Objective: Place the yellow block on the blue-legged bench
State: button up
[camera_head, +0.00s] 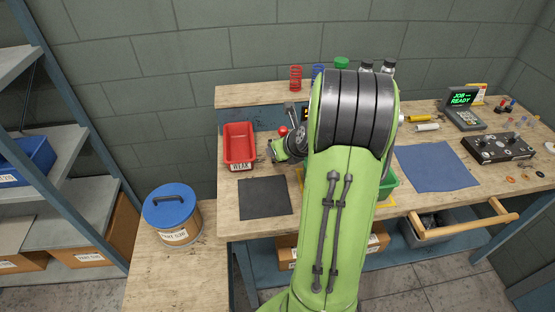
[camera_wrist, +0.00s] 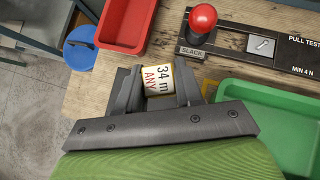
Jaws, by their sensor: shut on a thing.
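My gripper (camera_wrist: 157,88) is shut on a small block with a white label (camera_wrist: 159,78) reading "34 m ANY"; yellow shows only as thin strips at its edges. In the head view, my gripper (camera_head: 275,152) is over the bench between the red tray and my arm, and the held block is too small to make out there. The wooden-topped bench (camera_head: 230,207) has a blue frame and legs. In the wrist view, the bench top (camera_wrist: 185,18) lies beneath the gripper. I cannot tell the height of the block above it.
A red tray (camera_head: 239,143) and a black mat (camera_head: 265,198) lie at the bench's left. A blue cloth (camera_head: 436,167) lies right. A blue-lidded tub (camera_head: 172,212) stands on a lower wooden surface.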

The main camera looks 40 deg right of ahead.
aim_at(278, 181)
jog(key=f, duration=0.1)
jog(key=f+b, duration=0.1)
jog(key=f, duration=0.1)
jog(key=shift+w+b, duration=0.25)
jog(key=shift+b, duration=0.05)
jog(key=shift+s+f, duration=0.1)
notch_tip(278, 181, down, 6)
jog(key=b, duration=0.6)
jog(key=shift+f+b, duration=0.25)
jog(key=shift+b, duration=0.1)
jog(key=shift+f, duration=0.35)
jog(key=o, duration=1.2)
jog(key=shift+r, duration=0.15)
jog(key=p+v, duration=0.4)
jog(key=v, duration=1.1)
jog(key=shift+s, duration=0.25)
jog(key=shift+a+r, duration=0.1)
jog(key=shift+r, duration=0.05)
